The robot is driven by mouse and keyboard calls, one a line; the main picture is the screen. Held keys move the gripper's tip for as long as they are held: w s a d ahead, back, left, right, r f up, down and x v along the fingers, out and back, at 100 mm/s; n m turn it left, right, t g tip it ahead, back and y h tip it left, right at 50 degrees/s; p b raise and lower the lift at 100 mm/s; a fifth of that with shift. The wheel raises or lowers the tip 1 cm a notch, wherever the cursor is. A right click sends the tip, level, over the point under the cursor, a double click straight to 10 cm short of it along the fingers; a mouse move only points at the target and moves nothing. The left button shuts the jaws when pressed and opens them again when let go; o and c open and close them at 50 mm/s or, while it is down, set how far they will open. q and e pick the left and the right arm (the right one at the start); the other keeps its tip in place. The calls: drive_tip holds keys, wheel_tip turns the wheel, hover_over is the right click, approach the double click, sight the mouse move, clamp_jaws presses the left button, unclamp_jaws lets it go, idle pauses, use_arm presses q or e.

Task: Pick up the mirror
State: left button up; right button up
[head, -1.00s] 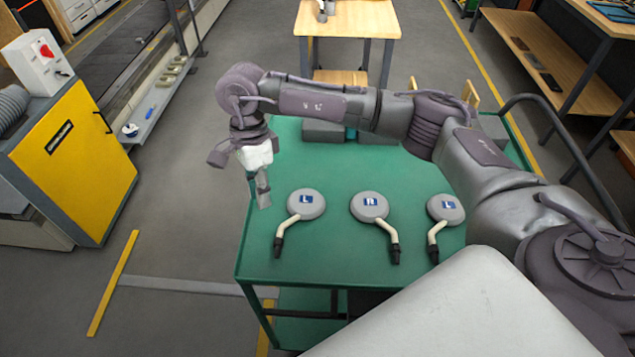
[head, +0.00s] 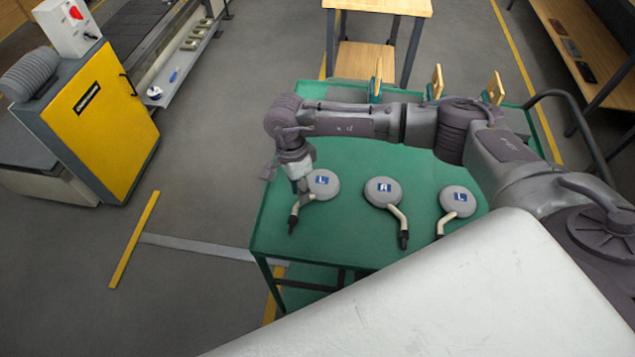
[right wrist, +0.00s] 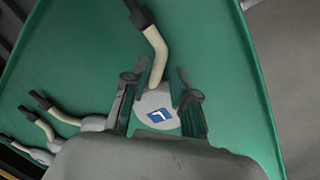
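Three round grey mirrors with bent cream stems and black ends lie on the green cart top. The left mirror (head: 328,186) has a blue L label, the middle mirror (head: 383,190) an R, and the right mirror (head: 457,200) an L. My right gripper (head: 302,190) is at the left mirror, covering part of its edge and stem. In the right wrist view my right gripper (right wrist: 158,90) is open, its fingers on either side of the L mirror (right wrist: 154,124), near where the stem meets the head. Contact cannot be told. My left gripper is not in view.
The green cart (head: 345,240) has bare room around the mirrors. Wooden-handled items (head: 437,82) stand at its far edge. A yellow cabinet (head: 95,120) stands at left, a wooden table (head: 375,55) behind, and a shelf (head: 590,60) at right.

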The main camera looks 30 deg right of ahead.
sight(315, 200)
drive_tip(key=shift+s+d+f, duration=0.1)
drive_tip(key=shift+f, duration=0.65)
drive_tip(key=shift+s+d+f, duration=0.1)
drive_tip(key=shift+f, duration=0.6)
clamp_jaws()
drive_tip(key=shift+r, duration=0.1)
